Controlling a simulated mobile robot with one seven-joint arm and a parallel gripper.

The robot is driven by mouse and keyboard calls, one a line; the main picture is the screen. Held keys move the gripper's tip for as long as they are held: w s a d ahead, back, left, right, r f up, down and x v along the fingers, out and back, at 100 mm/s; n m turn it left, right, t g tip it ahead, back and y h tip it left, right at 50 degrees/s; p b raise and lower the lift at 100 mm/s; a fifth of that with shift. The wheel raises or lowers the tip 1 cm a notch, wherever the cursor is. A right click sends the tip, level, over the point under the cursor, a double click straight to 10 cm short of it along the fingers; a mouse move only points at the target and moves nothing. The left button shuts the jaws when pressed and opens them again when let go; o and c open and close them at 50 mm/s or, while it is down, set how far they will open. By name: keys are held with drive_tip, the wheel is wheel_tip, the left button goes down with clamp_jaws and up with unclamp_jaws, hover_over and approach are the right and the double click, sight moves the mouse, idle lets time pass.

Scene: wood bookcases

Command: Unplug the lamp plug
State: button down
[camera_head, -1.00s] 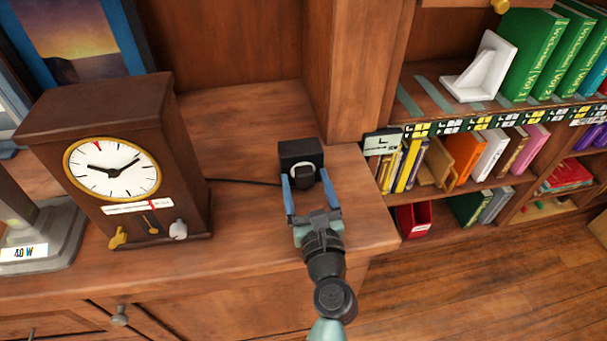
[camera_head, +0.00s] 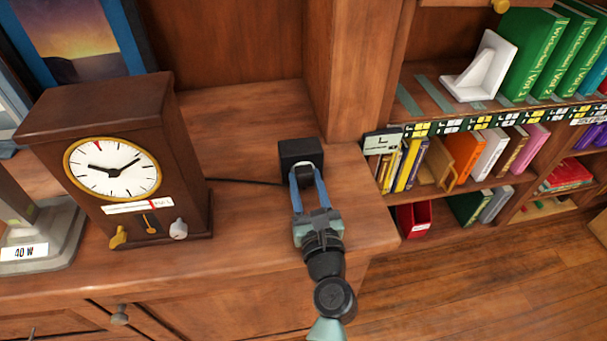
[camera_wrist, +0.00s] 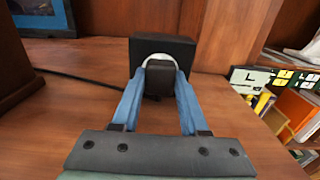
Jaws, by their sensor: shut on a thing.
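A black socket box (camera_head: 299,152) stands on the wooden cabinet top, with a white round face toward me. It also shows in the wrist view (camera_wrist: 164,46). The black lamp plug (camera_wrist: 159,79) sits at the white face of the box. In the head view the plug is mostly hidden by my fingers. My gripper (camera_head: 306,180) has blue fingers shut on the plug, one on each side. In the wrist view my gripper (camera_wrist: 159,88) comes at the plug from the front. I cannot tell any gap between plug and box.
A dark cable (camera_head: 243,182) runs left from the box behind the brown clock (camera_head: 113,160). A grey base marked 40 W (camera_head: 40,245) is at far left. A wooden post rises behind the box. Bookshelves (camera_head: 470,184) stand at right. The counter in front is clear.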

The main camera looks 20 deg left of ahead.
drive_tip(key=shift+p+v, duration=0.35)
drive_tip(key=shift+v, duration=2.65)
